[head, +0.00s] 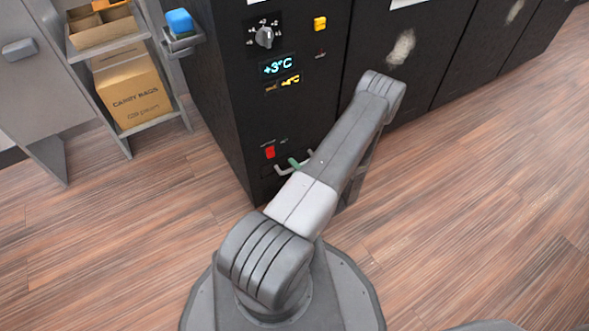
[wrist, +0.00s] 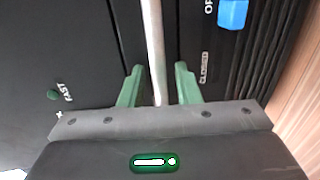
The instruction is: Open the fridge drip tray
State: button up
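The black fridge (head: 225,60) stands ahead with its control panel on the narrow face. Low on that face is a grey bar handle (head: 283,169), below a red switch (head: 270,152); I take it for the drip tray handle. My arm hides much of this area. In the wrist view, a pale bar (wrist: 155,45) runs between the two green fingers of my gripper (wrist: 160,84). The fingers are apart, one on each side of the bar, with a visible gap on both sides. In the head view one green fingertip shows beside the handle.
A blue piece (wrist: 232,14) sits near "OPEN" and "CLOSED" labels in the wrist view, and a green button (wrist: 53,94) near "FAST". A shelf with a carry bags box (head: 130,92) stands left of the fridge. The wooden floor (head: 480,210) is clear at right.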

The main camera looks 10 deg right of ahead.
grip_shut()
